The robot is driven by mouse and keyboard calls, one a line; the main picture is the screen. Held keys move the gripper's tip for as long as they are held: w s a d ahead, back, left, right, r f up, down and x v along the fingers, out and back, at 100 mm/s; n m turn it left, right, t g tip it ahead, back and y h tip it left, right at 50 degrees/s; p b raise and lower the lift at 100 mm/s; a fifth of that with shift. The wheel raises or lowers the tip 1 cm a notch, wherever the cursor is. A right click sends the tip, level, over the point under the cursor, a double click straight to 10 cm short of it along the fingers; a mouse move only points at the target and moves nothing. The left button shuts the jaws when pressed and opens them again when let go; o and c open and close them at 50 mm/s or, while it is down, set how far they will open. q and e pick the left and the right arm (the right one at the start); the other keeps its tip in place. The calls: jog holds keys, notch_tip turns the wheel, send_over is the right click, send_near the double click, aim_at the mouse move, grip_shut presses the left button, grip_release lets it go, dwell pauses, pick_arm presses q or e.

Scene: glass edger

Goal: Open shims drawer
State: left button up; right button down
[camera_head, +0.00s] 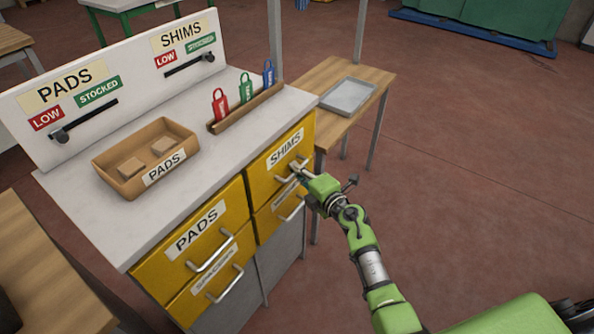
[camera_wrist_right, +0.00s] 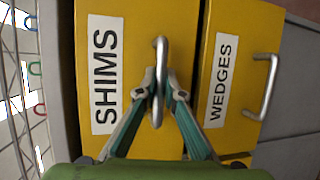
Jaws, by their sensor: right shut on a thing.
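The yellow shims drawer (camera_head: 272,152) is the upper right drawer of the cabinet, with a white SHIMS label. Its front looks flush with the cabinet, so it appears closed. In the right wrist view the shims drawer front (camera_wrist_right: 137,30) fills the middle, and its metal handle (camera_wrist_right: 159,52) runs between my fingers. My right gripper (camera_head: 300,174) is at this handle, and in the right wrist view its fingertips (camera_wrist_right: 158,92) are shut on it. The left gripper is not in view.
The wedges drawer (camera_wrist_right: 235,50) is right below the shims drawer. The pads drawer (camera_head: 187,250) is to the left. A tan PADS bin (camera_head: 112,177) and a rack (camera_head: 245,108) of coloured tags stand on the top. A side table (camera_head: 325,78) with a grey tray (camera_head: 349,96) stands behind.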

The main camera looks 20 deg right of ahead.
jog(key=s+d, duration=1.4)
jog(key=s, duration=0.5)
jog(key=shift+d+p, duration=0.35)
jog(key=shift+p, duration=0.1)
jog(key=c, duration=2.4)
grip_release()
jog(key=v, duration=1.2)
